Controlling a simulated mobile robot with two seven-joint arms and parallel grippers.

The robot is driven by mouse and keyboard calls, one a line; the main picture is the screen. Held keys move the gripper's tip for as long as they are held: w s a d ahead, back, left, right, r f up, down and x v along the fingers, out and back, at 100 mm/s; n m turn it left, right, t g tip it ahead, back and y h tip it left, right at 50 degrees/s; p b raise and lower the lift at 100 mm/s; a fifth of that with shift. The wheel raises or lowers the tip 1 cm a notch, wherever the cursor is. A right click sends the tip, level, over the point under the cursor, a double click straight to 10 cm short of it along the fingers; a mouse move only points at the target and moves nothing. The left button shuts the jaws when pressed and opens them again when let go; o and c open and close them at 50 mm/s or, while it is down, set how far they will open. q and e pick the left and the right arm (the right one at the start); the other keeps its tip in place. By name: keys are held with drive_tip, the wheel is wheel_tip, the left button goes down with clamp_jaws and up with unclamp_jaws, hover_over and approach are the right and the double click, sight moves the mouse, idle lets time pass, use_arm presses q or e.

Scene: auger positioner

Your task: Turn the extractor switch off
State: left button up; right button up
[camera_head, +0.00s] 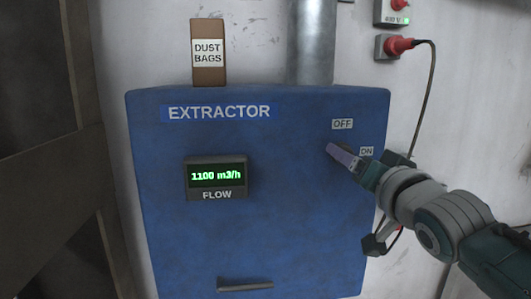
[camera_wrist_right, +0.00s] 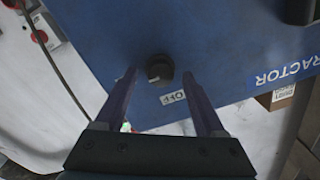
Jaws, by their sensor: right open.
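The blue extractor cabinet (camera_head: 270,200) fills the middle of the head view. Its OFF label (camera_head: 342,124) is above its ON label (camera_head: 366,151) at the upper right. The switch, a dark round knob (camera_wrist_right: 159,66) with a pale mark, shows in the right wrist view beside the OFF label (camera_wrist_right: 172,97). My right gripper (camera_wrist_right: 158,77) is open, its two purple fingers either side of the knob; contact cannot be told. In the head view the right gripper (camera_head: 343,155) covers most of the knob. My left gripper is not in view.
The flow display (camera_head: 216,177) reads 1100 m3/h. A handle (camera_head: 245,285) sits low on the cabinet. A red plug (camera_head: 398,45) with a hanging cable is on the wall at upper right. A metal duct (camera_head: 312,40) rises behind the cabinet.

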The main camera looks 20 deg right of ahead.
drive_tip(key=shift+w, duration=0.45)
clamp_jaws()
idle(0.4)
